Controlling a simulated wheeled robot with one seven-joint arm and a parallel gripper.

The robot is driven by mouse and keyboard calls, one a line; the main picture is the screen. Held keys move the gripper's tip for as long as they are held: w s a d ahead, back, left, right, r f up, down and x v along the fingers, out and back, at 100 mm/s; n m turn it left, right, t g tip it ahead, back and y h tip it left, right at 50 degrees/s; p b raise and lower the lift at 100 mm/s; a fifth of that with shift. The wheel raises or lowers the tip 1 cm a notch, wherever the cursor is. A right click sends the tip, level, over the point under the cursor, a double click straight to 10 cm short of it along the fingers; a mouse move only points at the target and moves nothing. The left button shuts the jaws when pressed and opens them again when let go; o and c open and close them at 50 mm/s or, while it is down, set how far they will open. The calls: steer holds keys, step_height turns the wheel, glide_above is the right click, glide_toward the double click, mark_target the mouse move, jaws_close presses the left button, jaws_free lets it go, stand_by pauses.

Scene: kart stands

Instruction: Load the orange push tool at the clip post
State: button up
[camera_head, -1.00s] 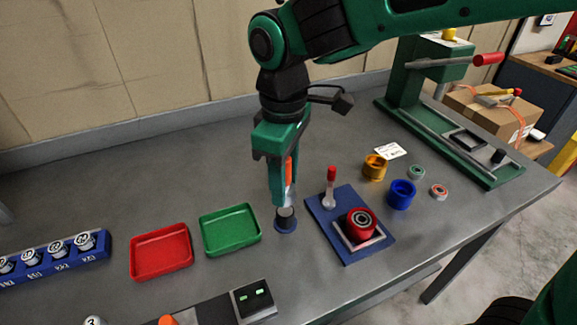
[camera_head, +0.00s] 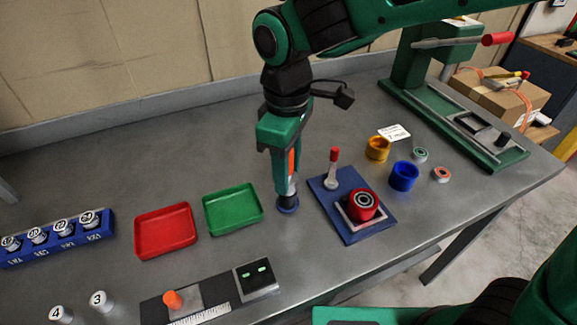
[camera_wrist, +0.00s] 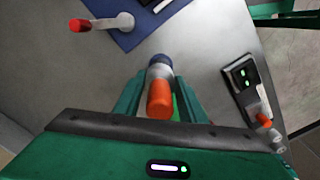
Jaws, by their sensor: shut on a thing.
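My gripper (camera_head: 287,190) is shut on the orange push tool (camera_head: 291,163), which stands upright between the fingers. In the wrist view the tool's orange handle (camera_wrist: 160,98) points at the camera, with its light lower part beyond it. The clip post stands on a small round blue base (camera_head: 288,205) on the table, directly under the tool. The tool's lower end is at the post; the fingers hide the exact contact. The blue base also shows at the tool's far end in the wrist view (camera_wrist: 160,61).
A green tray (camera_head: 232,210) and a red tray (camera_head: 165,231) lie left of my gripper. A blue plate (camera_head: 330,212) with a red-handled clamp (camera_head: 333,168) and a red cup (camera_head: 363,204) stands close on the right. A measuring device (camera_head: 256,279) lies in front.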

steer(key=shift+f, duration=0.55)
stand_by(1.5)
steer(key=shift+r, duration=0.1)
steer(key=shift+r, duration=3.45)
